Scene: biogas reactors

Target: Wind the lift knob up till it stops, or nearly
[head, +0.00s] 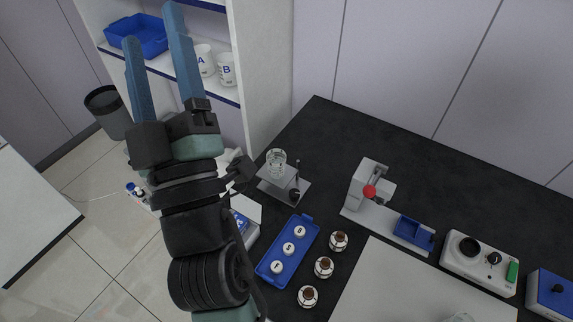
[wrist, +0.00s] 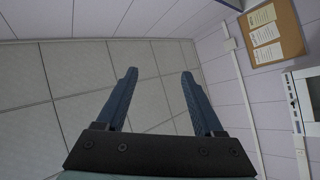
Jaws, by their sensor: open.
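My gripper (head: 153,28) is raised at the left of the head view, its two blue fingers apart and empty, pointing up toward the shelf. In the wrist view the open gripper (wrist: 159,74) faces ceiling and wall, with nothing between the fingers. A small grey stand (head: 284,186) on the black bench, right of my arm, has a clear glass vessel (head: 276,163) at it and a thin upright post. A black knob (head: 294,195) sits at its front right; it looks like the lift knob, though no label is readable. My gripper is well apart from it.
A blue tray (head: 262,268) with white-capped pieces and several brown-topped jars (head: 323,267) stand in front of the stand. A grey device with a red ball (head: 369,192) and a white device with a black knob (head: 494,258) are to the right. The bench behind is clear.

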